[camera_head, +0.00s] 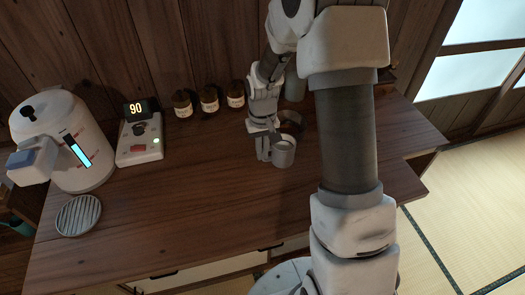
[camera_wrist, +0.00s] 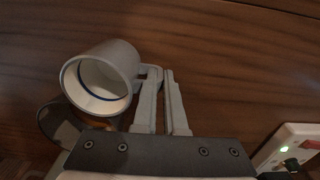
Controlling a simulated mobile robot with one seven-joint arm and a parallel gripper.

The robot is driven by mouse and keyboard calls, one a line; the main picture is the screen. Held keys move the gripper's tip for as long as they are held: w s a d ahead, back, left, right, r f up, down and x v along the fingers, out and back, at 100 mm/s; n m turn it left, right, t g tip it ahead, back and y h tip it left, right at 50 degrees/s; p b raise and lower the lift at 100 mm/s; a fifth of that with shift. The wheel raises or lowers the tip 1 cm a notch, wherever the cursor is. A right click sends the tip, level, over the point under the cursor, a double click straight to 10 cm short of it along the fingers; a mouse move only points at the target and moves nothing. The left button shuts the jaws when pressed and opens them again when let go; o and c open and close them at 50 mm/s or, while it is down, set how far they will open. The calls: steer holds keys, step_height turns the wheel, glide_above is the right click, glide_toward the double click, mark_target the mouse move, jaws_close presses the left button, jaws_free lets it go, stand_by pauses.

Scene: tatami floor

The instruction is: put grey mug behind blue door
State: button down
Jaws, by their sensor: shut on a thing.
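The grey mug (camera_head: 283,154) is at the right-middle of the wooden counter in the head view, beside my gripper (camera_head: 264,156). The wrist view shows the mug (camera_wrist: 104,72) with its white inside and a blue line under the rim. Its handle is between the fingertips of my gripper (camera_wrist: 160,88), which is shut on it. Whether the mug's base touches the counter I cannot tell. No blue door shows in either view.
A round dark-rimmed container (camera_head: 292,120) stands just behind the mug. Several brown jars (camera_head: 209,100) line the wall. A device reading 90 (camera_head: 140,139), a white dispenser (camera_head: 68,140) and a round grille (camera_head: 78,216) are at left. The counter's front middle is clear.

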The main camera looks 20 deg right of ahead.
steer(key=c, duration=1)
jaws_free()
steer(key=shift+f, duration=0.1)
